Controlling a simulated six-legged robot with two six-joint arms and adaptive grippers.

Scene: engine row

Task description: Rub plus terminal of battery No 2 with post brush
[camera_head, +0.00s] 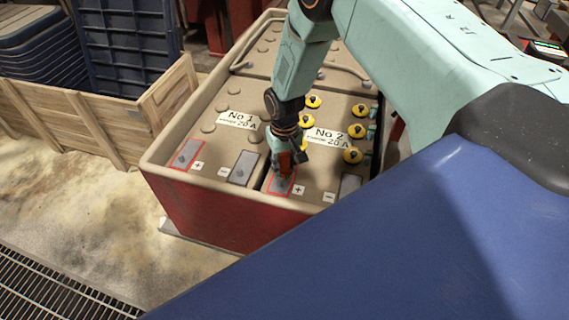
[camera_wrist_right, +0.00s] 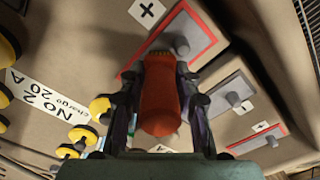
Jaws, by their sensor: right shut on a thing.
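The plus label (camera_head: 298,190) sits beside the plate. The No 2 label (camera_head: 328,137) lies behind. My left gripper is not in view.
Battery No 1 (camera_head: 238,119) adjoins on the left, with its red-outlined plus plate (camera_head: 187,153) and grey minus plate (camera_head: 243,168). No 2's minus plate (camera_head: 349,186) is on the right. Several yellow caps (camera_head: 353,155) stand on No 2. A wooden crate (camera_head: 90,131) stands left.

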